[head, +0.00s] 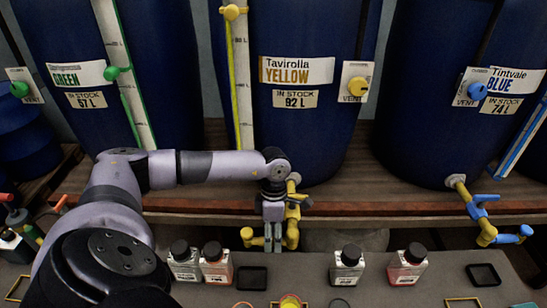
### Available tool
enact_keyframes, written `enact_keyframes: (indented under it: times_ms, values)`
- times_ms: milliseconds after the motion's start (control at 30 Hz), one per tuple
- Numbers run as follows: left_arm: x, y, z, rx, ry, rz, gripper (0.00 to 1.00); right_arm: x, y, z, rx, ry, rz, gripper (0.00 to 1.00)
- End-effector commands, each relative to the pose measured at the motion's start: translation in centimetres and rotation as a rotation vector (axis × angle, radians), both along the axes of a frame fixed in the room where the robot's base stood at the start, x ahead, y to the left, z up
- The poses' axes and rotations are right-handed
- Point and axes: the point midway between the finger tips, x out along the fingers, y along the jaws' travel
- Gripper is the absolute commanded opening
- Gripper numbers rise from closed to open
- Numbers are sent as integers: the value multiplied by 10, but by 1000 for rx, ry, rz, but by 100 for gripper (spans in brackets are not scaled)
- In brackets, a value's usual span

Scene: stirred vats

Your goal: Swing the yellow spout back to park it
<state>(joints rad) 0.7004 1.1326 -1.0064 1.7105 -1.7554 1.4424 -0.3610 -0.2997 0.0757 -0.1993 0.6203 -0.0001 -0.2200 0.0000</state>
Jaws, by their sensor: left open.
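The yellow spout (292,236) hangs on the tap under the yellow vat (290,130), at the centre of the head view. A yellow knob-like end (247,236) shows just left of my gripper and seems to belong to the spout. My left gripper (273,240) points down in front of the tap, with its fingers between that end and the spout's upright part. It is open. It hides the middle of the spout, and I cannot tell whether the fingers touch it. My right gripper is not in view.
A blue vat (430,110) with its blue spout (487,234) stands to the right, and a green vat (165,90) to the left. Capped bottles (347,266) stand on the grey bench below. A yellow-rimmed cup (290,301) is at the bottom edge, below the yellow spout.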

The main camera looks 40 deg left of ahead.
Motion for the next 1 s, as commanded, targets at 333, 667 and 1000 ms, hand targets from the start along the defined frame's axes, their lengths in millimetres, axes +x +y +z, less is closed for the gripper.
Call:
enact_keyframes:
  times_ms: [333,667,1000]
  values:
    - [3,2,21,-1,-2,0,42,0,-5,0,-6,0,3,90]
    - [14,11,89,0,-4,1,42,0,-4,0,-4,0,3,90]
    - [17,15,118,-1,1,0,42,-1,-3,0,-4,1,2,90]
